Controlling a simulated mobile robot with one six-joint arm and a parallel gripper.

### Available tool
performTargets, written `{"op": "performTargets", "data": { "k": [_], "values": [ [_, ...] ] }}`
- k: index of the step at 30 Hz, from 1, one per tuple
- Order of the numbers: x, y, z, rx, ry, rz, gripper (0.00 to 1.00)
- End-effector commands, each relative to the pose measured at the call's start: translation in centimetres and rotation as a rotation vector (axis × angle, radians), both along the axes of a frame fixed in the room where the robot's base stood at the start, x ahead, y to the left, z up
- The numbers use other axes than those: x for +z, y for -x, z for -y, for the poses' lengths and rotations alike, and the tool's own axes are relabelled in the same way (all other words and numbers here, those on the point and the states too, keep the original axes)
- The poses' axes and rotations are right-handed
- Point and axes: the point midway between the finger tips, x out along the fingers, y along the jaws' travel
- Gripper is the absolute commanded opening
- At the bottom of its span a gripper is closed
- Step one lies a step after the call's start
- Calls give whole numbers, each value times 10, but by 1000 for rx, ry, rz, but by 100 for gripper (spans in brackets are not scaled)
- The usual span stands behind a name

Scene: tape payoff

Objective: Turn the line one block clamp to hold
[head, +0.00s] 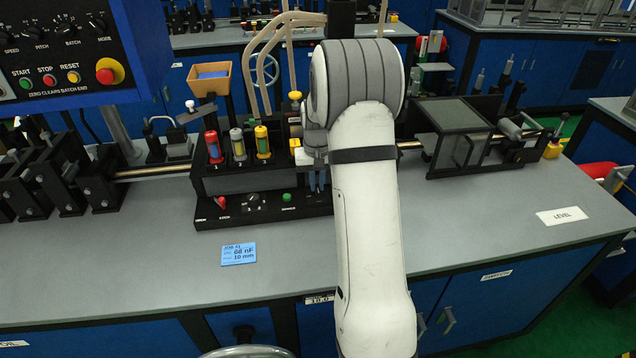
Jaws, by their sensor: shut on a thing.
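My gripper (317,184) points down at the right end of the black block unit (225,212) on the grey bench. It is shut on a small part there, which looks like the block clamp. The fingers and my arm hide most of that part, so its turn position and marking cannot be read. The unit's front ledge also carries a red lever (220,202), a black knob (252,201) and a green button (286,198). Red, grey and yellow cylinders stand along its top.
My arm covers the middle of the bench. A steel shaft (150,172) runs to black blocks (40,180) at left. A clear-sided box (455,140) stands at right. A blue job card (238,254) lies in front. A control panel (70,50) hangs upper left.

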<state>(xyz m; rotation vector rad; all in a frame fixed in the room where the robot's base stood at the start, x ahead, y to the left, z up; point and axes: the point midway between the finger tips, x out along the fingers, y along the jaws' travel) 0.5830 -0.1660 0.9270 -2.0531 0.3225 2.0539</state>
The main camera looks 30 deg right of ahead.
Motion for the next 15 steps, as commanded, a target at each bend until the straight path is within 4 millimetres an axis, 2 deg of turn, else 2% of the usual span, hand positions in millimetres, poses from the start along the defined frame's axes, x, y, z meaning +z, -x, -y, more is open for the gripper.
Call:
{"op": "performTargets", "data": {
  "k": [15],
  "values": [
    [0,0,-1,48,0,0,0]
  ]
}}
